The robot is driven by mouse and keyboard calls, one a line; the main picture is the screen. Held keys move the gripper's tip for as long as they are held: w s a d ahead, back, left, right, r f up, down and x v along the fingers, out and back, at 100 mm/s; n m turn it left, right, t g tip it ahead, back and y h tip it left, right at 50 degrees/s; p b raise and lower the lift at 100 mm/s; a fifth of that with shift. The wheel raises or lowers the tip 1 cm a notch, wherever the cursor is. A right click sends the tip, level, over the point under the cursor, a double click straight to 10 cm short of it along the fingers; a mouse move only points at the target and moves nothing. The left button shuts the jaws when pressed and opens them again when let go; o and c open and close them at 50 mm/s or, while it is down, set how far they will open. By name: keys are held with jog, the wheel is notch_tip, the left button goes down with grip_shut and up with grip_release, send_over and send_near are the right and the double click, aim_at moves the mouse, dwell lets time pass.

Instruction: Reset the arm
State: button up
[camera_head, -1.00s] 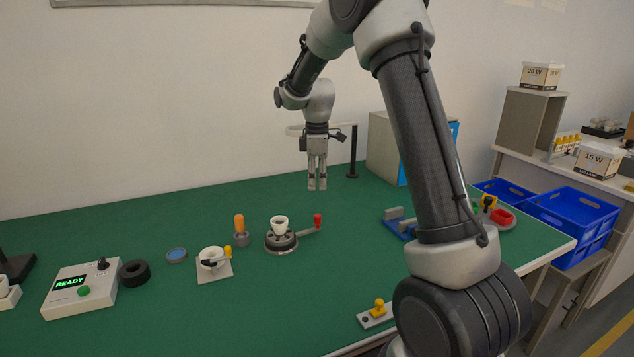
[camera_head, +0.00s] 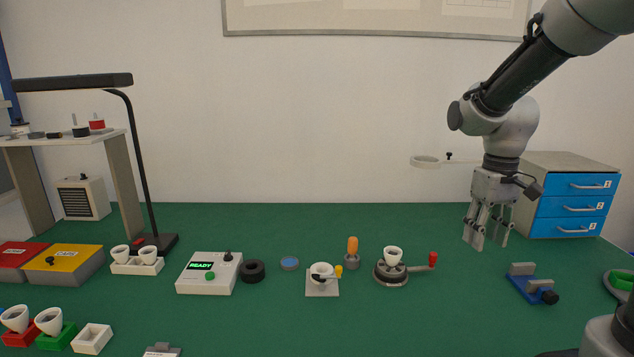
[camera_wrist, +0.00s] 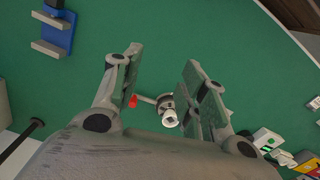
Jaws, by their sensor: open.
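My gripper (camera_head: 487,228) hangs above the green table at the right, fingers pointing down and apart, with nothing between them. In the wrist view my gripper's two fingers (camera_wrist: 160,85) are spread wide. Beyond them, lower down on the table, stands a round grey fixture (camera_head: 391,274) with a red-knobbed lever and a white cup-like piece (camera_head: 393,256) on top. The white piece also shows in the wrist view (camera_wrist: 170,119). The gripper touches none of these.
A drawer cabinet (camera_head: 575,205) stands close behind my gripper at the right. A blue fixture (camera_head: 532,288) lies in front. A box reading READY (camera_head: 208,275) and a lamp (camera_head: 140,150) are at the left.

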jog(key=s+r+m+t, duration=0.1)
jog(key=s+r+t, duration=0.1)
jog(key=s, duration=0.6)
jog(key=s+d+r+m+t, duration=0.1)
jog(key=s+r+t, duration=0.1)
jog(key=s+r, duration=0.3)
jog(key=shift+s+r+t, duration=0.15)
jog(key=shift+s+t, duration=0.25)
jog(key=shift+s, duration=1.1)
